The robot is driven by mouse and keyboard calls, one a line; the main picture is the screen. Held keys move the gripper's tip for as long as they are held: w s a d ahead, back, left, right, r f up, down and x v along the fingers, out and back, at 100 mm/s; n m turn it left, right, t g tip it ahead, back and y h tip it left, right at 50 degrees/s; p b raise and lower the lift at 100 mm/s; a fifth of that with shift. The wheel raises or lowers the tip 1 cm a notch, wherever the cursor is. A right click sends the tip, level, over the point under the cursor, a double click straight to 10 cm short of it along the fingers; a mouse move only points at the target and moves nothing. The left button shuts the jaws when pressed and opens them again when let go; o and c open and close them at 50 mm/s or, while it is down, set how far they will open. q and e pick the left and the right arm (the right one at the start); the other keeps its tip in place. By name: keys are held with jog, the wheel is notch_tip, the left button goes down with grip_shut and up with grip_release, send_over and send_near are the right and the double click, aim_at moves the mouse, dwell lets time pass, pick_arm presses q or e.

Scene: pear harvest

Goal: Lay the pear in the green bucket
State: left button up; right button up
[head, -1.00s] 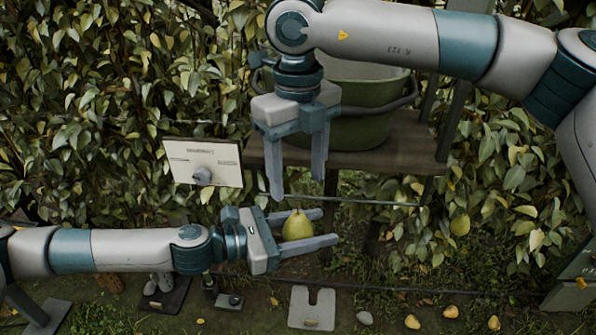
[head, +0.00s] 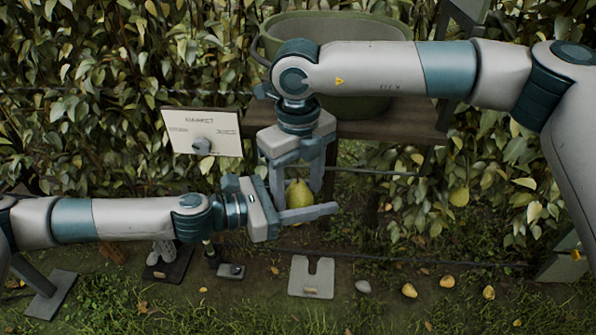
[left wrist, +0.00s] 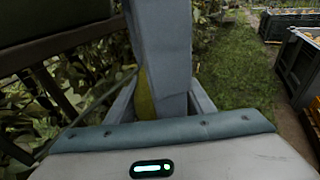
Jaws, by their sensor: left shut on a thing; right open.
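The yellow-green pear (head: 299,194) is held upright by my left gripper (head: 318,203), which is shut on it and points right. My right gripper (head: 298,187) is open and points down from above, its fingers on either side of the pear. In the left wrist view a sliver of the pear (left wrist: 144,98) shows; a grey finger of my right gripper (left wrist: 165,60) hides most of it. The green bucket (head: 335,24) stands behind and above the grippers, partly hidden by my right arm. Its inside is only partly visible.
The bucket stands on a wooden shelf (head: 385,132). A market sign (head: 204,131) is left of the right gripper. A pear (head: 459,196) hangs in the hedge at right. Several fallen pears (head: 447,281) and a notched grey plate (head: 311,277) lie on the ground. Wires cross below the shelf.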

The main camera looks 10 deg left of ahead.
jog(key=shift+f, duration=0.45)
jog(key=c, duration=0.7)
pick_arm(q)
jog(key=o, duration=1.2)
pick_arm(e)
jog(key=shift+c, duration=1.1)
pick_arm(q)
jog(key=shift+o, duration=0.2)
jog(key=shift+a, duration=0.15)
jog(key=v, duration=1.1)
jog(key=shift+s+a, duration=0.2)
jog(key=shift+a, duration=0.1)
jog(key=shift+w, duration=0.1)
